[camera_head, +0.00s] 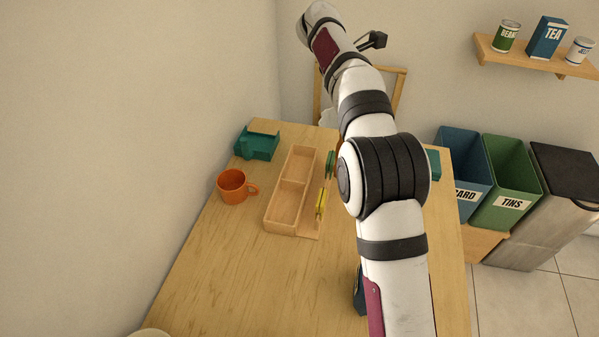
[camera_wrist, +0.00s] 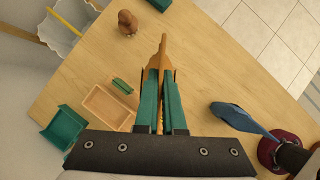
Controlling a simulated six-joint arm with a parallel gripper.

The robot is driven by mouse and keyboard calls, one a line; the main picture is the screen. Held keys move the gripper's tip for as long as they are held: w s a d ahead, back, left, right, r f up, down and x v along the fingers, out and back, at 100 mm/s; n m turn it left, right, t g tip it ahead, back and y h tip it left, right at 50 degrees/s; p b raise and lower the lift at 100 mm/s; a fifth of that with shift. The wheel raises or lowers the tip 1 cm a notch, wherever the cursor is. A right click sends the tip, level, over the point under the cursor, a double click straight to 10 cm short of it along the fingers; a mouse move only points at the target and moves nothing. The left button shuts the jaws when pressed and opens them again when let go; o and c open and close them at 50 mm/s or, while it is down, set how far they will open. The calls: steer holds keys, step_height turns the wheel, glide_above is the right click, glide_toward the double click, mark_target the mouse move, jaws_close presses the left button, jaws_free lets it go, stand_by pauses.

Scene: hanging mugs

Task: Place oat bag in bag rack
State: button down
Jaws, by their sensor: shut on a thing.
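My gripper (camera_wrist: 162,75) is shut on a thin orange-brown thing (camera_wrist: 163,50), seen edge-on between the green fingers; it looks like the oat bag, but no label shows. It is held up above the table. In the head view my gripper (camera_head: 375,41) is small and dark, high at the top, and the held thing cannot be made out. A two-part wooden box (camera_head: 290,190) stands on the table, with a yellow piece (camera_head: 320,203) and a green piece (camera_head: 330,164) upright along its right side. I cannot tell whether this is the bag rack.
A teal tray (camera_head: 257,146) and an orange mug (camera_head: 233,185) stand left of the box. A blue thing (camera_wrist: 232,114) lies near my base. A brown object (camera_wrist: 127,22) stands near the table's edge. Bins (camera_head: 508,180) stand right of the table.

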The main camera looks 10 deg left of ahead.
steer(key=w+a+f+n+t+y, duration=0.1)
steer(key=w+a+f+n+y, duration=0.1)
steer(key=w+a+n, duration=0.4)
steer(key=w+a+f+n+t+y, duration=0.1)
steer(key=a+f+n+t+y, duration=0.2)
steer(key=a, duration=0.5)
step_height(320, 180, down, 6)
steer(key=a+n+g, duration=0.1)
steer(key=n, duration=0.1)
steer(key=shift+w+a, duration=0.15)
steer(key=shift+a, duration=0.2)
steer(key=c, duration=1)
jaws_free()
steer(key=shift+f, duration=0.1)
